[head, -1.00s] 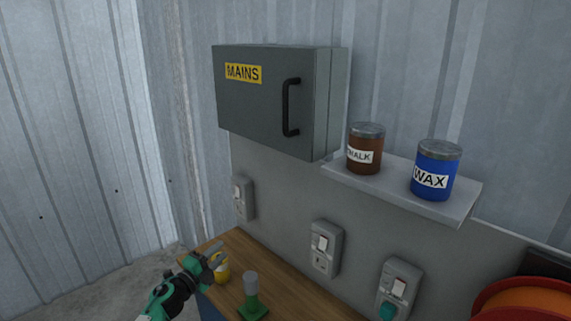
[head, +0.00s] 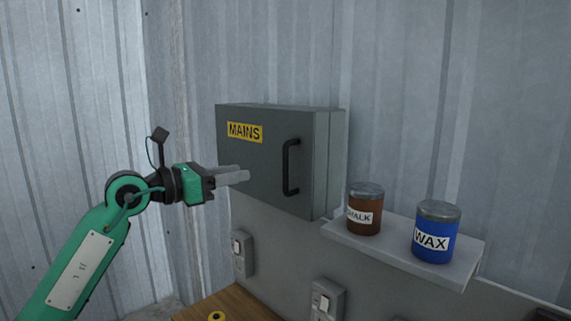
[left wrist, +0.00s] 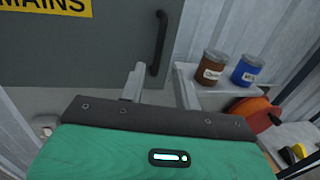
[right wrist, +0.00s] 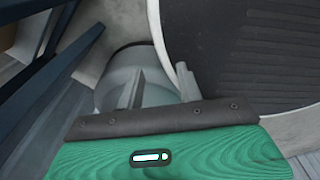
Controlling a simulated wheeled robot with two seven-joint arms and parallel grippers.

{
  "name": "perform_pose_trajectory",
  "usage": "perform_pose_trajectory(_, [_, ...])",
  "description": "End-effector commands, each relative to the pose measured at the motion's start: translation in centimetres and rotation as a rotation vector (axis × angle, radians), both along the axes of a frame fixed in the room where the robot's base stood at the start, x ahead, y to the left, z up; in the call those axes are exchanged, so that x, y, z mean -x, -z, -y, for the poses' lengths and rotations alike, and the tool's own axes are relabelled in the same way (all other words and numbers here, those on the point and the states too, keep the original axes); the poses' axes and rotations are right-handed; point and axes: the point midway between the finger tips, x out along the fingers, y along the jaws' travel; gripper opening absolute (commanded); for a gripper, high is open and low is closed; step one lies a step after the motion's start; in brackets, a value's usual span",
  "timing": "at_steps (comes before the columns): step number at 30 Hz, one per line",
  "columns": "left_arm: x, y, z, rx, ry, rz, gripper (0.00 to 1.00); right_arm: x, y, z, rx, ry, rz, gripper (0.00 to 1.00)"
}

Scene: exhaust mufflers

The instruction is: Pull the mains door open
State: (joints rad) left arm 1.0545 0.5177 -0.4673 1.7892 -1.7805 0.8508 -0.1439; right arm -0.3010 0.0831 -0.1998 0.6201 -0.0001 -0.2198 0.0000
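The grey mains box (head: 265,190) is on the wall with its door shut. A yellow MAINS label (head: 245,132) and a black vertical bar handle (head: 290,167) are on the door; the handle also shows in the left wrist view (left wrist: 160,45). My left gripper (head: 240,175) is raised in front of the door, left of the handle and apart from it. In the left wrist view its two fingers (left wrist: 155,85) are spread with nothing between them. My right gripper (right wrist: 160,85) shows only in its wrist view, fingers spread, low near a pale cylindrical thing.
A shelf (head: 400,250) right of the box holds a brown CHALK tin (head: 364,212) and a blue WAX tin (head: 435,235). Wall sockets (head: 326,298) and a wooden bench top (head: 235,303) are below. An orange reel (left wrist: 250,113) is at the right.

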Motion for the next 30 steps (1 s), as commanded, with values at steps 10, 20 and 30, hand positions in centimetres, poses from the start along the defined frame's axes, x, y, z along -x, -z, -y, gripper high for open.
perform_pose_trajectory(10, [-3.7, -0.5, 5.7, 0.004, 0.004, -0.006, 0.32, 0.0, -3.2, -0.2, -0.002, 0.001, 0.000, 0.36])
perform_pose_trajectory(20, [-6.8, -0.3, 10.1, 0.004, 0.002, -0.003, 0.32, 0.0, -5.2, -0.5, -0.005, 0.003, 0.000, 0.36])
perform_pose_trajectory(30, [-7.3, 0.0, 11.0, 0.003, 0.001, -0.003, 0.32, 0.0, -5.4, -0.5, -0.005, 0.002, 0.000, 0.36])
